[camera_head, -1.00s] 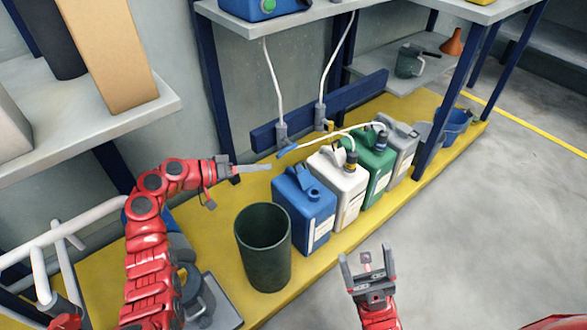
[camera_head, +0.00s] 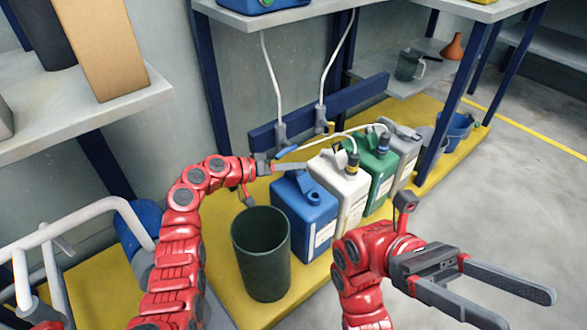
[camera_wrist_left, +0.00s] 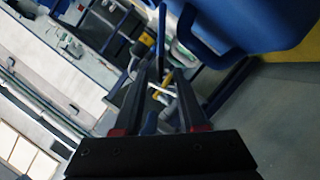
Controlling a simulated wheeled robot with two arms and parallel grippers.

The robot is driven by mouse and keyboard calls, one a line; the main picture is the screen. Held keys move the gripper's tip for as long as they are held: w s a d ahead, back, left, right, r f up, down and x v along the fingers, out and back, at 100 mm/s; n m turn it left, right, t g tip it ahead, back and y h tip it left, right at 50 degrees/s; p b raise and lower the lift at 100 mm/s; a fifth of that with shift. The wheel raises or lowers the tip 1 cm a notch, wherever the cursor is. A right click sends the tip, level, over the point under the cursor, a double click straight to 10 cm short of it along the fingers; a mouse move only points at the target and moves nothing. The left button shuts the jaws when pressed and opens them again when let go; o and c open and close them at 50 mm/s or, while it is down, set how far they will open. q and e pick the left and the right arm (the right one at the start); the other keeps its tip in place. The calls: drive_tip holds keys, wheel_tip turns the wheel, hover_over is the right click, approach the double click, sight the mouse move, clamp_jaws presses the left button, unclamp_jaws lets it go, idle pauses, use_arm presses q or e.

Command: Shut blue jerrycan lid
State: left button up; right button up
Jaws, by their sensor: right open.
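The blue jerrycan (camera_head: 303,222) stands upright on the yellow platform, first in a row of jerrycans. My left gripper (camera_head: 331,170) reaches in from the left, just above and behind the jerrycan's top, apart from the lid as far as I can tell. In the left wrist view a big blue body with a handle, likely this jerrycan (camera_wrist_left: 265,22), fills the upper right; the fingers show a gap with nothing held. My right gripper (camera_head: 527,308) is open and empty at lower right.
White (camera_head: 351,192), green (camera_head: 381,172) and grey (camera_head: 407,153) jerrycans stand beside the blue one. A dark green bin (camera_head: 262,265) stands in front-left. Grey floor lies free at right.

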use_arm(q)
drive_tip(key=shift+d, duration=0.15)
clamp_jaws()
idle(1.4)
